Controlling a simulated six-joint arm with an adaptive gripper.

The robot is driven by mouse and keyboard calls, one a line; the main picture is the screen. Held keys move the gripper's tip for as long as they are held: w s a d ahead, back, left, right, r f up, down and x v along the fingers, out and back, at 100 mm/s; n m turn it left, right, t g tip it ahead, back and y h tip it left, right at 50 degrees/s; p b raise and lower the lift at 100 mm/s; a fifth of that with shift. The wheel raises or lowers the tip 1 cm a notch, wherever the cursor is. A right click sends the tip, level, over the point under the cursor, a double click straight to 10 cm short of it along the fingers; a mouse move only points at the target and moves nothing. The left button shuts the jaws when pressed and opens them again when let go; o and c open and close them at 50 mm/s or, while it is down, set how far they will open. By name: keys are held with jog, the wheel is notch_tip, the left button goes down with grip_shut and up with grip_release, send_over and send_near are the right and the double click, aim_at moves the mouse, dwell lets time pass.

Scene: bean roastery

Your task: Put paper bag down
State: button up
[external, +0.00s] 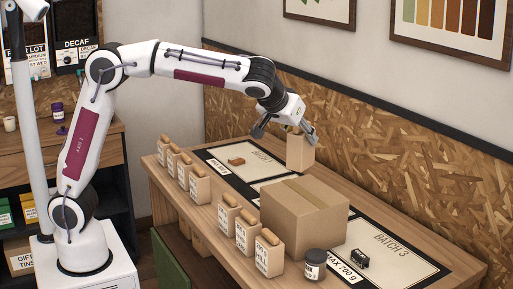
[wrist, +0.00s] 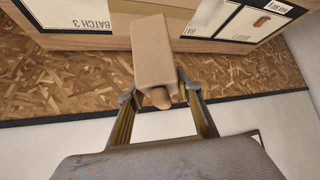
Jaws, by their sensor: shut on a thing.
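A tan paper bag (external: 300,152) is in my gripper (external: 290,133), near the back wall and behind the large cardboard box. In the wrist view my gripper (wrist: 157,92) has one finger on each side of the paper bag (wrist: 153,45), near its rolled top. I cannot tell whether the bag's base touches the table. The BATCH 1 mat (external: 225,170) lies left of the box, and the BATCH 3 mat (external: 385,253) lies right of it. Any mat between them is mostly hidden by the box.
The cardboard box (external: 305,215) stands mid-table. Several similar bags (external: 199,187) line the front edge. A dark-lidded jar (external: 315,265) stands in front of the box. A small black object (external: 359,258) lies on BATCH 3, a brown piece (external: 236,161) on BATCH 1. A chipboard-panelled wall (external: 400,165) borders the back.

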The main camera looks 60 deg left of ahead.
aim_at(300, 170)
dwell(0.5)
jog(key=shift+f, duration=3.05)
jog(key=shift+f, duration=0.1)
jog(key=shift+f, duration=1.8)
jog(key=shift+f, duration=0.15)
jog(key=o, duration=1.4)
